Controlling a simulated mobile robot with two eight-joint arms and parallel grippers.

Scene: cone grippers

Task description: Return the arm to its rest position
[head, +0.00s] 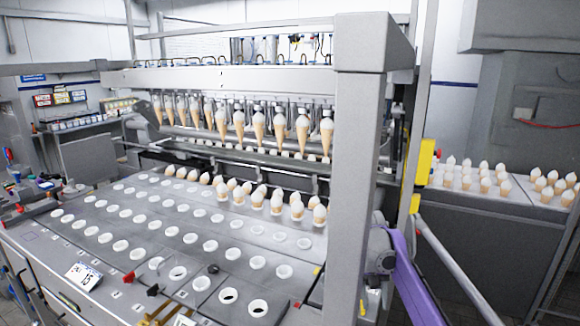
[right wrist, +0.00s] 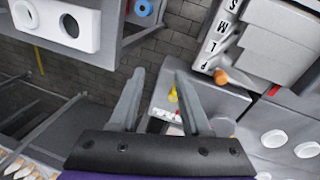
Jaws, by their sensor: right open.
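My right gripper (right wrist: 158,78) shows in the right wrist view with its two grey fingers apart and nothing between them. Beyond the fingers are a grey brick-patterned floor (right wrist: 168,50) and a grey cabinet top (right wrist: 222,98); the fingers appear clear of both. In the head view, my purple right arm (head: 412,285) rises from the lower right beside the machine's thick grey post (head: 357,165). Its fingers cannot be made out there. My left gripper and left arm are in neither view.
The cone machine's perforated deck (head: 225,258) fills the left and middle, with several filled cones (head: 276,201) near its back. More cones (head: 302,130) hang in the holder row above. A side table (head: 470,203) with cones stands right. A grey rail (head: 455,265) runs beside my arm.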

